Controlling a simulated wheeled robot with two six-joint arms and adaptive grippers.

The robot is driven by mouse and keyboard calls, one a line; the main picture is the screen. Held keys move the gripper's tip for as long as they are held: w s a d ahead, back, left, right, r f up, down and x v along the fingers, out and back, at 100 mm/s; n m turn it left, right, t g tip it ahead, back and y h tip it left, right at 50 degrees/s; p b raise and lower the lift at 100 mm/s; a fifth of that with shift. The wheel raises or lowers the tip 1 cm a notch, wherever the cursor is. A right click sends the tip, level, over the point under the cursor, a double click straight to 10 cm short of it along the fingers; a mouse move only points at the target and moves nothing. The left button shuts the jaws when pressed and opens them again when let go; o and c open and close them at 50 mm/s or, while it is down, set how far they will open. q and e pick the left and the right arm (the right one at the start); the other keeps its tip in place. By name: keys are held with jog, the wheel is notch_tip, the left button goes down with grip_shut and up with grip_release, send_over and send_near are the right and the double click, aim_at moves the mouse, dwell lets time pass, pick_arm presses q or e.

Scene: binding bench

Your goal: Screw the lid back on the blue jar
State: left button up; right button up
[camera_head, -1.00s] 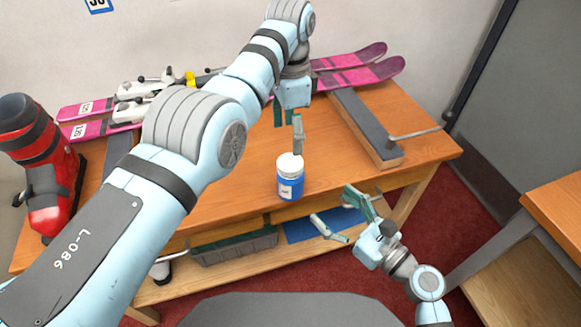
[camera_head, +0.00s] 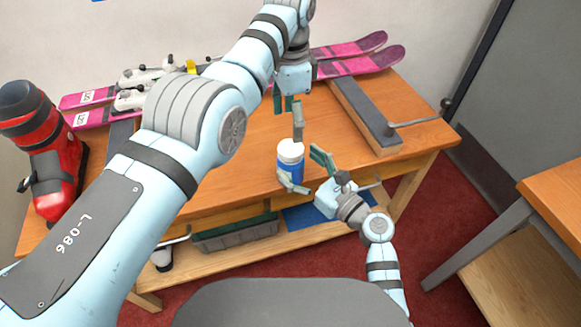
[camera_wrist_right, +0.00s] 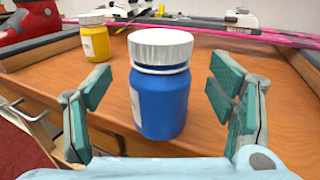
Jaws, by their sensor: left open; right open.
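The blue jar (camera_head: 289,171) stands upright near the front edge of the bench, with a white lid (camera_head: 290,149) on top. In the right wrist view the jar (camera_wrist_right: 160,105) is between my fingers, and the ribbed lid (camera_wrist_right: 160,46) sits above a thin pale ring at the neck. I cannot tell how tight it is. My right gripper (camera_head: 307,170) is open, its fingers at either side of the jar, with gaps visible in the wrist view (camera_wrist_right: 160,100). My left gripper (camera_head: 288,120) is open and empty, just above and behind the lid.
A yellow jar (camera_wrist_right: 95,40) stands farther back on the bench (camera_head: 235,180). Pink skis (camera_head: 362,60) lie along the back. A red ski boot (camera_head: 45,150) is at the left, and a dark-topped wooden bar (camera_head: 362,112) at the right. A grey bin (camera_head: 235,236) sits on the lower shelf.

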aim_at(298, 162)
pick_arm(q)
jog(key=shift+w, duration=0.1)
pick_arm(e)
jog(key=shift+x, duration=1.8)
